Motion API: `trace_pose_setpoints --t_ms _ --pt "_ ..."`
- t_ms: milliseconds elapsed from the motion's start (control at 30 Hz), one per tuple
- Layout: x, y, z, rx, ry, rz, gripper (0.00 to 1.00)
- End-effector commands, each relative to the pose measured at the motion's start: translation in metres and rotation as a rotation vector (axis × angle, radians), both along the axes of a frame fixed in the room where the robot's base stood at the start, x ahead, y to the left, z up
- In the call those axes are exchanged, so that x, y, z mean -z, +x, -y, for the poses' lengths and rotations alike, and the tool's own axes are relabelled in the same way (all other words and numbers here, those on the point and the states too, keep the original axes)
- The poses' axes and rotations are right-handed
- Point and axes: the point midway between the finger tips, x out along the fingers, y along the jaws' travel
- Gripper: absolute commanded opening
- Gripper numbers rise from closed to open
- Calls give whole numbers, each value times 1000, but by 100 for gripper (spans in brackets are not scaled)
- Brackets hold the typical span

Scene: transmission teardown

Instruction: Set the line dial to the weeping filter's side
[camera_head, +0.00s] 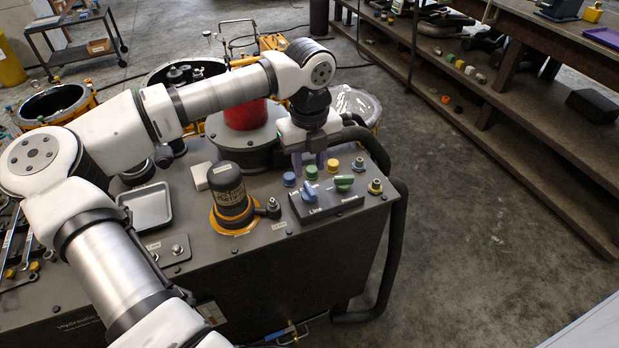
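The line dial (309,191) is a blue knob on a dark panel block marked "Line" on top of the hydraulic unit. A green knob (344,183) sits to its right on the same block. A dark filter canister (228,191) stands left of the panel, with an amber ring around its base. A second, larger housing with a red cylinder (245,113) stands behind it. My gripper (309,163) points down behind the dial, apart from it. Its two fingers look spread and empty; the tips are small. Which filter weeps I cannot tell for sure.
A metal tray (148,207) lies at the left of the unit's top. Black hoses (396,240) run down its right side. A wooden shelf (490,100) stands right, beyond open floor.

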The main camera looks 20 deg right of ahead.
Motion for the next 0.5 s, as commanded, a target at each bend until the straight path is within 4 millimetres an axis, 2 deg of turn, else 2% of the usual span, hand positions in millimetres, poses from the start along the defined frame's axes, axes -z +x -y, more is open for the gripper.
trace_pose_setpoints --t_ms 200,333,500 --pt "40 -2 1 4 -1 -4 34" --pt "55 -1 1 3 -2 -3 34" --pt "65 -1 1 3 -1 0 34"
